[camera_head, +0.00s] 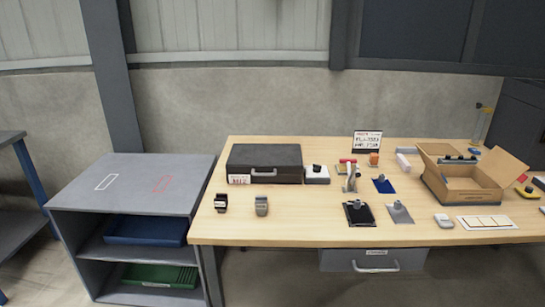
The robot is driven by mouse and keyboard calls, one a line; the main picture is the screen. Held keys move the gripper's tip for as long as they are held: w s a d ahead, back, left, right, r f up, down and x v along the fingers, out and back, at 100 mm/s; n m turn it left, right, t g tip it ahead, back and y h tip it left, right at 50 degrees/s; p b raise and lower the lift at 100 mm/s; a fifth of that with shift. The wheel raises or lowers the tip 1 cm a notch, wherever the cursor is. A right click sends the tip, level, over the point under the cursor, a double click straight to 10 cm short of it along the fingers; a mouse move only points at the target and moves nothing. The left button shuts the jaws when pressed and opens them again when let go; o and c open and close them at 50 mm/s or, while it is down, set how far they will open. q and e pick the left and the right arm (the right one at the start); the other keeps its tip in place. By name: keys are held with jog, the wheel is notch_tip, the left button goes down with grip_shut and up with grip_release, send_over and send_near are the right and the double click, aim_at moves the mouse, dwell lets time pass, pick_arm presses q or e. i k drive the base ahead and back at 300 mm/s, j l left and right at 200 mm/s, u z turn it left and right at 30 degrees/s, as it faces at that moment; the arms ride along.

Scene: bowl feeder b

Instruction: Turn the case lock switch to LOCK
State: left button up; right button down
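A black case (263,158) with a grey handle on its front lies closed at the back left of the wooden table. A small white block with a black knob (316,173) stands right beside the case; it looks like the case lock switch. Its markings are too small to read, so I cannot tell which way the knob points. A white label with red marks (240,179) is at the case's front left corner. Neither of my grippers shows in the head view.
An open cardboard box (463,183) stands on the right of the wooden table (300,224). Blue, black and grey pads with small objects lie mid-table. Two small devices (221,203) (261,206) lie in front of the case. A grey shelf (133,185) stands left.

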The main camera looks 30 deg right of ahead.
aim_at(317, 168)
jog(key=z, duration=1.2)
jog(key=i+l+z, duration=0.15)
jog(key=i, duration=0.15)
jog(key=i+z, duration=0.15)
jog(key=i+l, duration=0.05)
jog(key=i, duration=0.05)
